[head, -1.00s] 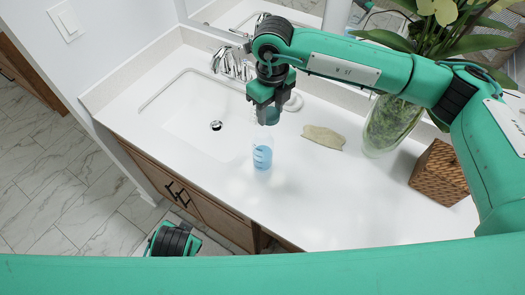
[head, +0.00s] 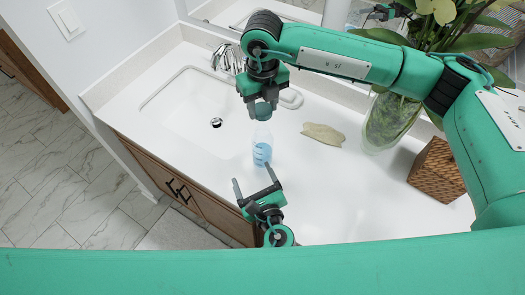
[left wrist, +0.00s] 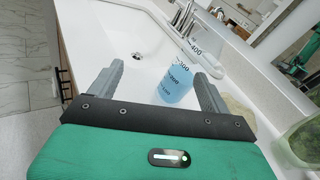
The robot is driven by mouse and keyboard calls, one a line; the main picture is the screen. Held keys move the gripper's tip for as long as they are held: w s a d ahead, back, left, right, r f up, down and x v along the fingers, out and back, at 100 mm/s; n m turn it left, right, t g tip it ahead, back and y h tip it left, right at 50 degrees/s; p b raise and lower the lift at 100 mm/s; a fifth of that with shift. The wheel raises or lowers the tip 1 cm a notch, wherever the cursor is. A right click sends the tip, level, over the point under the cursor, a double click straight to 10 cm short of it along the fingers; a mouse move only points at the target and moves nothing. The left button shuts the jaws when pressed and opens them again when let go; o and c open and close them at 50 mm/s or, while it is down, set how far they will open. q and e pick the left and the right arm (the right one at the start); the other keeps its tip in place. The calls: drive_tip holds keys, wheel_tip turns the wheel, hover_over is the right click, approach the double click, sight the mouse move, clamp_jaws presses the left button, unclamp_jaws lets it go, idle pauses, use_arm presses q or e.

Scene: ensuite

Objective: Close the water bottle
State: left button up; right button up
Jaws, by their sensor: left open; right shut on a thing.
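The clear water bottle (head: 262,153) with blue liquid stands upright on the white counter, in front of the sink's right side. In the left wrist view the bottle (left wrist: 175,85) shows printed measuring marks; its top is out of clear sight. My right gripper (head: 262,103) is directly above the bottle, shut on a small teal piece, apparently the cap (head: 263,112). I cannot tell whether the cap touches the bottle's mouth. My left gripper (head: 254,177) is open at the counter's front edge, its fingers pointing towards the bottle but short of it.
The sink (head: 195,110) and faucet (head: 225,58) are left of the bottle. A beige flat stone-like piece (head: 323,134) lies to its right. A glass vase with plants (head: 390,120) and a woven box (head: 437,170) stand further right. The counter's front right is clear.

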sight(265, 148)
use_arm(q)
drive_tip(key=d+m, duration=0.1)
drive_tip(key=d+r+m+t+h, duration=0.1)
drive_tip(key=d+m, duration=0.1)
drive_tip(key=d+r+m+t, duration=0.1)
drive_tip(key=d, duration=0.1)
drive_tip(key=shift+d+h, duration=0.15)
drive_tip(key=shift+h, duration=0.15)
drive_tip(key=w, duration=0.4)
drive_tip(key=w+a, duration=0.1)
drive_tip(key=w, duration=0.2)
drive_tip(key=w+a, duration=0.1)
drive_tip(key=w, duration=0.3)
drive_tip(key=shift+w+a, duration=0.15)
drive_tip(key=shift+w, duration=0.2)
drive_tip(key=c, duration=1.5)
use_arm(e)
drive_tip(key=shift+f, duration=2.45)
drive_tip(key=shift+f, duration=0.9)
